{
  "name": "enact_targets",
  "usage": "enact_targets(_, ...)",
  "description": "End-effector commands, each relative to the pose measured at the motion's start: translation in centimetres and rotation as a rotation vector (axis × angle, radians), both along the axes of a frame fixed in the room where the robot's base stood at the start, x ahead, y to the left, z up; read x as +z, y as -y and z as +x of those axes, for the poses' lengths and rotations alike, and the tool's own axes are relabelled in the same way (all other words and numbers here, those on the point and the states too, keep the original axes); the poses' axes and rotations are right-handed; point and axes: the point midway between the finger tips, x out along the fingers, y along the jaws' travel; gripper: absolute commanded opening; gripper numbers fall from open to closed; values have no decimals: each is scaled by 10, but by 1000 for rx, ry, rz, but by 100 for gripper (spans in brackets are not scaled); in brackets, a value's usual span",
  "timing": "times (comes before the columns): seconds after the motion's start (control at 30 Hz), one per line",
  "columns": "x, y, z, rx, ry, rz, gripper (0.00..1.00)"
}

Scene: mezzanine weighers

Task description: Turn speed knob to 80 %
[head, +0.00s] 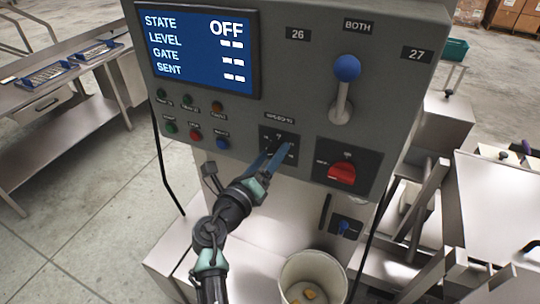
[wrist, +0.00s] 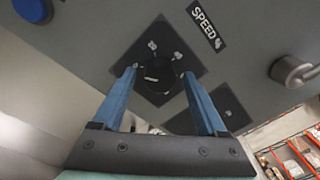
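The speed knob (wrist: 158,76) is a dark round knob on a black square plate, below a "SPEED %" label (wrist: 207,25) in the wrist view. In the head view its plate (head: 264,133) sits low on the grey panel, and the knob is partly hidden by my fingers. My gripper (head: 277,153) reaches up to the plate. Its two blue fingers are apart, one on each side of the knob, with a gap visible beside it in the wrist view. I cannot tell the knob's pointer position or whether the fingertips touch the plate.
The screen (head: 197,52) reads STATE OFF. Push buttons (head: 195,134) lie left of the knob, a red rotary switch (head: 342,172) lies right, and a blue-ball lever (head: 347,68) stands above right. A white bucket (head: 313,268) is below.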

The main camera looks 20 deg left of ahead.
Motion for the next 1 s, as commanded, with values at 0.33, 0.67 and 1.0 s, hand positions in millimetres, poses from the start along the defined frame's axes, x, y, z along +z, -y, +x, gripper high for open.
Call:
enact_targets(0.33, 0, 0, 0, 0, 0, 0, 10)
enact_targets(0.67, 0, 0, 0, 0, 1, 21, 0)
enact_targets(1.0, 1, 0, 0, 1, 8, 209, 0)
